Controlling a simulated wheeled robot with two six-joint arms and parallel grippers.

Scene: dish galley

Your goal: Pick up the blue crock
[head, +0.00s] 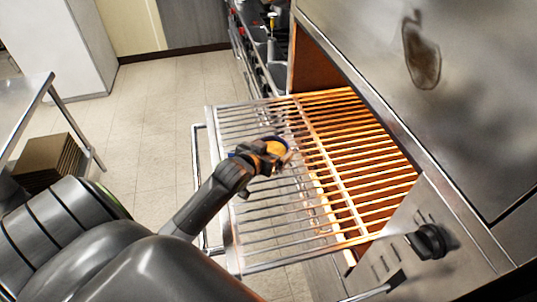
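A small blue and orange-yellow thing (270,149), which may be the blue crock, shows at the end of my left arm. It is over the left part of a pulled-out wire rack. My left gripper (277,160) is right at it and covers much of it. The fingers are small and dark, and I cannot tell whether they are shut on it or only around it. I also cannot tell whether it rests on the bars. My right gripper is not in view.
The wire rack (255,215) sticks out of a warm-lit steel oven (375,90) with a dark knob (430,241). A stove (262,60) stands behind. Brown boxes (48,163) sit under a steel table (25,105) at left. The tiled floor (165,95) between is clear.

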